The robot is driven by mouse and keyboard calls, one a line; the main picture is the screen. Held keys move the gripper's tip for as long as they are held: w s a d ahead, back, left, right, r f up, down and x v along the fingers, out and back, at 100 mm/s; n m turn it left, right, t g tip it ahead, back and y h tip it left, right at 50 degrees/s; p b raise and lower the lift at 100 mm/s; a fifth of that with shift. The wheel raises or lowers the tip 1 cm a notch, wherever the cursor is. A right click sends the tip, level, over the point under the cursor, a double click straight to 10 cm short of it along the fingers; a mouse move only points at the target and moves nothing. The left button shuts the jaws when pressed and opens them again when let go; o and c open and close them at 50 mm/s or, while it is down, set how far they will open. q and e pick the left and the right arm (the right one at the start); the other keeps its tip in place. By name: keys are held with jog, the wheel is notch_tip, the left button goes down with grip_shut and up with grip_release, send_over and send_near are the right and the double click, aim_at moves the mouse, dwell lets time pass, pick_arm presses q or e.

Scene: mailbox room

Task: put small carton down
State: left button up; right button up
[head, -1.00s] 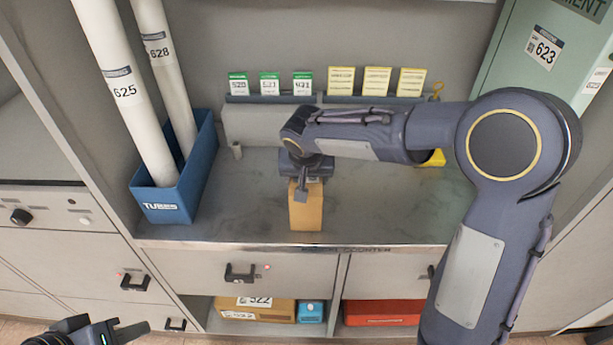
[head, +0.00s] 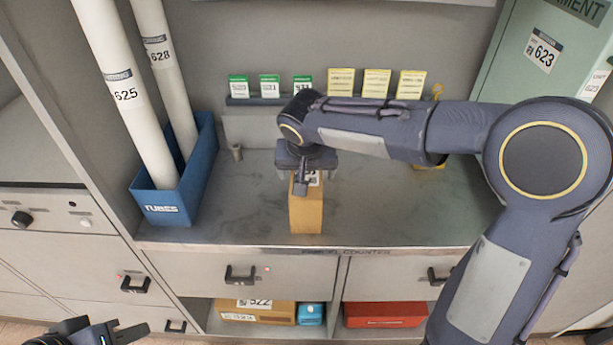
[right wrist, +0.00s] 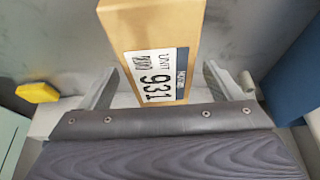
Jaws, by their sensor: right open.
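The small carton (head: 306,212) is a tan box standing upright on the grey counter, near its front edge. In the right wrist view the carton (right wrist: 152,40) shows a label reading UNIT 931. My right gripper (head: 303,182) is above and around the carton's top in the head view. In the right wrist view its fingers (right wrist: 162,85) are open, one on each side of the carton with gaps between. My left gripper (head: 130,328) is at the bottom left of the head view, empty, its fingers apart, away from the counter.
A blue bin (head: 168,202) holding two white tubes stands left on the counter (head: 240,215). A small grey cylinder (head: 237,152) is near the back. Green and yellow cards (head: 341,82) line the back ledge. Below are drawers and open shelves with boxes. The counter between bin and carton is clear.

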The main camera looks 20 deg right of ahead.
jog(key=v, duration=0.7)
jog(key=shift+s, duration=0.1)
jog(key=s+d+f+y, duration=0.1)
jog(key=s+d+y, duration=0.1)
jog(key=s+d, duration=0.75)
jog(key=s+a+f+y, duration=0.1)
jog(key=s+f, duration=0.1)
jog(key=s, duration=0.5)
jog(key=s+a+f+n+t+y, duration=0.1)
jog(key=s+f+y, duration=0.1)
jog(key=s, duration=0.5)
jog(key=shift+a+f+n, duration=0.2)
jog(key=shift+f+n, duration=0.1)
jog(key=shift+f, duration=0.5)
jog(key=shift+s, duration=0.1)
